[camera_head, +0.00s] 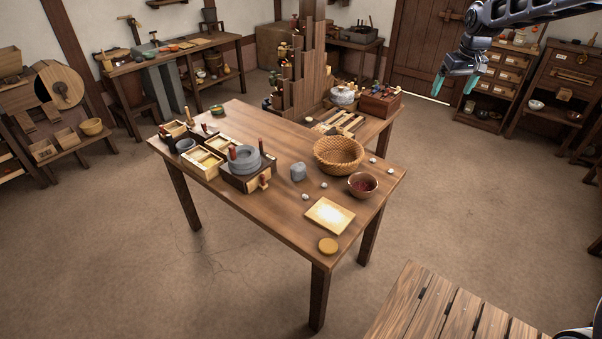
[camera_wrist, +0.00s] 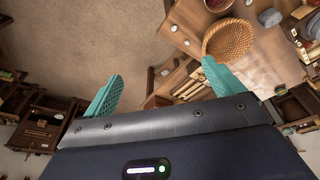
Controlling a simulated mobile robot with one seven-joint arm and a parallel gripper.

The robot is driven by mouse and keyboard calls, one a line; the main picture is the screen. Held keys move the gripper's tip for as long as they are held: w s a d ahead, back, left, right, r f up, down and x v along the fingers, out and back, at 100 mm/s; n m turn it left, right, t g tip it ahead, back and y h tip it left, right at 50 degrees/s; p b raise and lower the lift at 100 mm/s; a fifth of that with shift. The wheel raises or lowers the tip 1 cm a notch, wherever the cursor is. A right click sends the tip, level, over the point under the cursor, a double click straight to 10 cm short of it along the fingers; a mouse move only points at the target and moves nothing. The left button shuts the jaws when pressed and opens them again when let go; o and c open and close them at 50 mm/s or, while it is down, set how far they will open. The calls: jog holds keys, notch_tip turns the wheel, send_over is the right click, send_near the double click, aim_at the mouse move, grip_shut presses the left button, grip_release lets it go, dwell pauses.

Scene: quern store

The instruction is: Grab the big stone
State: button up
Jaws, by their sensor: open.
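The big stone (camera_head: 298,172) is a grey, blocky lump on the wooden table, between the quern and the wicker basket. It also shows near the top right of the wrist view (camera_wrist: 270,17). Several much smaller pale stones lie on the table, one of them (camera_head: 305,197) just in front of the big stone. My gripper (camera_head: 456,82) hangs high at the upper right of the head view, well away from the table. Its teal fingers are spread apart and empty; in the wrist view (camera_wrist: 162,70) nothing lies between them but floor and furniture far below.
The wicker basket (camera_head: 339,155) and a brown bowl (camera_head: 363,185) stand right of the big stone. The round grey quern (camera_head: 244,159) stands left of it. A pale tray (camera_head: 329,215) and a round disc (camera_head: 328,245) lie near the front corner. A slatted bench (camera_head: 440,305) is at lower right.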

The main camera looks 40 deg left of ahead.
jog(key=s+a+f+n, duration=0.1)
jog(key=a+f, duration=0.3)
jog(key=a, duration=0.3)
jog(key=s+a+f+n, duration=0.1)
jog(key=a+f, duration=0.3)
jog(key=a, duration=0.4)
jog(key=n+g, duration=0.2)
jog(key=n, duration=0.2)
send_near(298, 166)
jog(key=shift+w+d+f, duration=0.1)
jog(key=shift+w+f, duration=0.15)
jog(key=shift+w, duration=0.4)
jog(key=shift+s+f, duration=0.25)
jog(key=shift+f, duration=0.25)
jog(key=f, duration=0.3)
jog(key=a+f, duration=0.1)
jog(key=f, duration=0.1)
jog(key=shift+w, duration=0.1)
jog(key=shift+s+a+f, duration=0.1)
jog(key=shift+a+f, duration=0.05)
jog(key=shift+f, duration=0.7)
jog(key=shift+s+a+f, duration=0.1)
jog(key=shift+a+f, duration=0.05)
jog(key=shift+f, duration=0.7)
jog(key=shift+s+a+f, duration=0.1)
jog(key=shift+a+f, duration=0.05)
jog(key=shift+f, duration=0.7)
jog(key=c, duration=1.5)
jog(key=shift+r, duration=0.1)
jog(key=shift+c, duration=0.2)
